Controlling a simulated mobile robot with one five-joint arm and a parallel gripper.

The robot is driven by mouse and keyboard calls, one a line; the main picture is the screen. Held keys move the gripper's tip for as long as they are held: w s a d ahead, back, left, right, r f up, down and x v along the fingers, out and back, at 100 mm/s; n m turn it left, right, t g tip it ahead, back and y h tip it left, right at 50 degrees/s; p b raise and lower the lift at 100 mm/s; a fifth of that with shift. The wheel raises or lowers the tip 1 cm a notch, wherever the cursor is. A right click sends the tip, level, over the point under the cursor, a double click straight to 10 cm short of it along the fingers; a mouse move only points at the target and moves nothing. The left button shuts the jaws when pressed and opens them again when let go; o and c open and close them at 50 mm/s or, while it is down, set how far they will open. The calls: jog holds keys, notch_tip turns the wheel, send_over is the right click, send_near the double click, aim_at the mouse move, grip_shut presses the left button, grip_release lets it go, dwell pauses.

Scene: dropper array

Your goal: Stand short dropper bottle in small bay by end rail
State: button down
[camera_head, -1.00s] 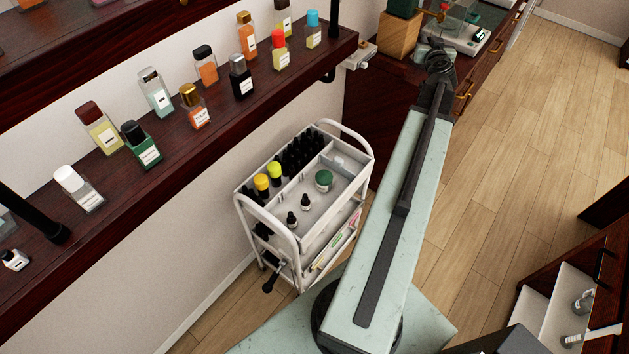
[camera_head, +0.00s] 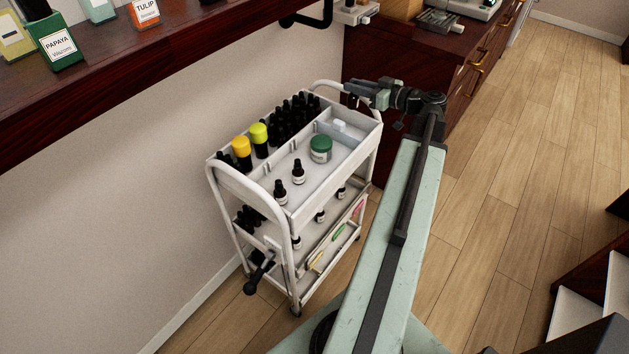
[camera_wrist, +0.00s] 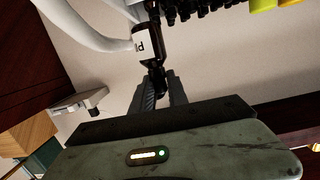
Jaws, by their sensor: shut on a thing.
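My gripper (camera_wrist: 160,88) is shut on the dark neck of a short dropper bottle (camera_wrist: 147,46), black with a white label. In the head view my gripper (camera_head: 362,92) is beside the far end rail (camera_head: 328,84) of the white trolley, and the held bottle is small and dark there. The trolley's top tray (camera_head: 297,208) has dividers. A small bay (camera_head: 352,138) lies at its far end, partly hidden by the tray walls, with a small white item (camera_head: 339,126) there. In the wrist view, the white rail (camera_wrist: 92,30) passes close beside the bottle.
The tray holds a row of black bottles (camera_head: 290,120), yellow-capped bottles (camera_head: 241,150), a green-lidded jar (camera_head: 320,149) and two dropper bottles (camera_head: 298,172). A dark wooden cabinet (camera_head: 400,60) stands behind. A shelf (camera_head: 150,50) overhangs at upper left.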

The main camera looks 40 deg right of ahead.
jog(key=shift+a+f+y, duration=0.3)
jog(key=shift+a, duration=0.05)
notch_tip(320, 180, down, 10)
jog(key=b, duration=1)
jog(key=shift+f, duration=0.2)
jog(key=shift+r, duration=0.25)
jog(key=shift+f, duration=0.2)
jog(key=c, duration=1.6)
grip_release()
jog(key=shift+o, duration=0.2)
jog(key=shift+r, duration=0.1)
